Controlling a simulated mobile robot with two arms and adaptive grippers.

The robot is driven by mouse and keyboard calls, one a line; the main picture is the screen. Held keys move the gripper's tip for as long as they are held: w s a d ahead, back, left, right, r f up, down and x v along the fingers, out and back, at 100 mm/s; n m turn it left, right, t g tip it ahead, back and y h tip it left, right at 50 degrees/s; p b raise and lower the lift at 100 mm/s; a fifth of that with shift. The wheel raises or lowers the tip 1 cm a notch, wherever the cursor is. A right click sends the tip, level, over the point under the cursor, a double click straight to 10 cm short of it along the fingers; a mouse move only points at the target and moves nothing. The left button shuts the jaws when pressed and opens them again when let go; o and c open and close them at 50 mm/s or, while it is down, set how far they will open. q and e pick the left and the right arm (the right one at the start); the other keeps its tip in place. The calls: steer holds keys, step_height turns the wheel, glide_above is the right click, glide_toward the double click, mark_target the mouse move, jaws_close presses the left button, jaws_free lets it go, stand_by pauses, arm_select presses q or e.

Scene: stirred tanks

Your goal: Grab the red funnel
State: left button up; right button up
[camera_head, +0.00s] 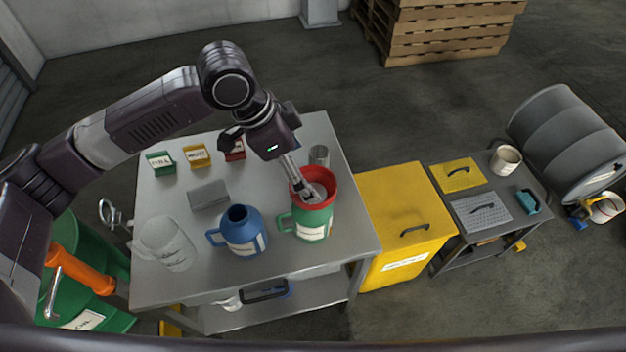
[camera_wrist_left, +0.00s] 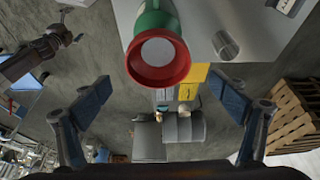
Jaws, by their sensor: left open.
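The red funnel (camera_head: 327,178) sits upright in the mouth of the green jug (camera_head: 313,222) on the metal table. In the left wrist view, the funnel (camera_wrist_left: 158,62) shows its wide rim and pale inside, with the jug (camera_wrist_left: 152,18) behind it. My left gripper (camera_head: 306,190) reaches in from the upper left and overlaps the funnel in the head view. In the left wrist view, its blue-padded fingers are spread apart, with nothing held between them; the funnel is beyond them. A dark arm at the left of that view appears to be my right one; its jaws are unclear.
A blue jug (camera_head: 239,231) and a clear jug (camera_head: 166,245) stand left of the green jug. A metal cylinder (camera_head: 319,155) is behind the funnel. Small labelled boxes (camera_head: 197,156) and a grey block (camera_head: 208,194) lie farther back. A yellow cabinet (camera_head: 400,215) adjoins the table.

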mark_target(321, 193)
arm_select(q)
steer(key=shift+s+d+f+p, duration=0.35)
steer(key=shift+s+f, duration=0.1)
steer(key=shift+f, duration=0.2)
steer(key=shift+w+d+f+p, duration=0.1)
steer(key=shift+f+p, duration=0.1)
steer(key=shift+f, duration=0.15)
steer(key=shift+w+d+f+p, duration=0.1)
steer(key=shift+f+p, duration=0.1)
steer(key=shift+f, duration=0.15)
steer(key=x, duration=0.2)
steer(key=shift+w+f, duration=0.35)
steer(key=shift+d+f+p, duration=0.15)
steer(key=shift+f+p, duration=0.15)
steer(key=shift+f, duration=0.05)
steer(key=c, duration=0.8)
steer(key=shift+c, duration=2.1)
arm_select(e)
steer(key=shift+g, duration=0.3)
steer(key=s, duration=0.1)
steer(key=s+r, duration=0.1)
steer(key=s, duration=0.1)
steer(key=s+r, duration=0.1)
steer(key=shift+s+d, duration=0.1)
steer(key=shift+s, duration=0.05)
